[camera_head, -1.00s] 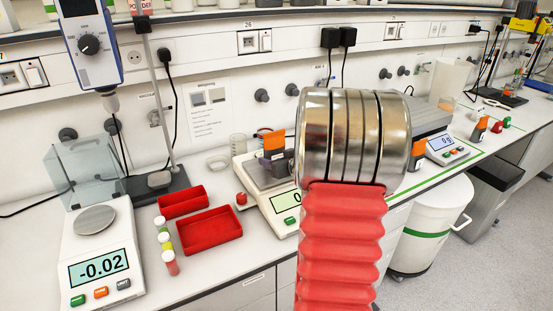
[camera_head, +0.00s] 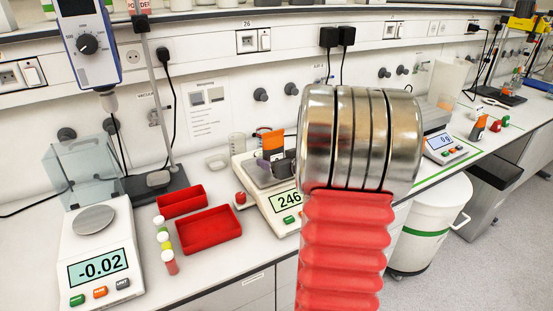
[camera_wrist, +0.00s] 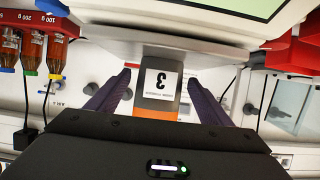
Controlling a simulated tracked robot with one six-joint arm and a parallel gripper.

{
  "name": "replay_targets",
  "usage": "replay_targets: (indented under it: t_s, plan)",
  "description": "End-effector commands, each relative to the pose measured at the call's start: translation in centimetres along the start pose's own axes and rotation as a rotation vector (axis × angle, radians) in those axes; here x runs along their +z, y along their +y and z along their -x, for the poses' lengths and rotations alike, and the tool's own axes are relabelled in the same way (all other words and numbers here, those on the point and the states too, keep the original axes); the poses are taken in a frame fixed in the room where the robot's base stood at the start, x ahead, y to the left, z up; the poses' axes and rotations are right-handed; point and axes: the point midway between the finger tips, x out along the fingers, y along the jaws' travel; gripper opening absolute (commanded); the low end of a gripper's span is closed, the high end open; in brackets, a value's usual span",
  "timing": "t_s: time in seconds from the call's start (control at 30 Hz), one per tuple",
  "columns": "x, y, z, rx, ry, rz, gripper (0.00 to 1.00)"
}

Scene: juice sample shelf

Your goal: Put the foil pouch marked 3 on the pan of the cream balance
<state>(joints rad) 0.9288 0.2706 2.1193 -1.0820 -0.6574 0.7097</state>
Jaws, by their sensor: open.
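The foil pouch marked 3 (camera_head: 270,138), orange and dark grey, stands upright on the metal pan (camera_head: 260,178) of the cream balance (camera_head: 255,200). The balance display reads 246, partly beside my arm. In the wrist view the pouch (camera_wrist: 160,92) shows its white label with the 3 upside down. My gripper (camera_wrist: 156,78) is open, with one purple finger on each side of the pouch and a gap on both sides. In the head view my gripper (camera_head: 277,158) is mostly hidden behind my wrist and the pouch.
A white balance (camera_head: 98,262) reading -0.02 stands at left, near two red trays (camera_head: 208,230) and several capped vials (camera_head: 166,243). Another orange pouch (camera_head: 479,127) stands far right by another balance (camera_head: 446,146).

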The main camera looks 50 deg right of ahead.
Motion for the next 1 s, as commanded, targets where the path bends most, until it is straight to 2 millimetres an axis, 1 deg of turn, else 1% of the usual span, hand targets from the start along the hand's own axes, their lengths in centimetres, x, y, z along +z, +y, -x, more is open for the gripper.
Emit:
replay_targets:
  t_s: [0.1,0.6,0.8,1.0]
  plan:
    - [-0.1,0.1,1.8,0.002,0.002,0.0,0.73]
    - [0.0,0.1,8.5,0.003,0.001,0.0,0.73]
    - [0.0,0.0,9.8,0.001,0.0,0.0,0.73]
    - [0.0,0.0,9.9,0.0,-0.001,0.0,0.73]
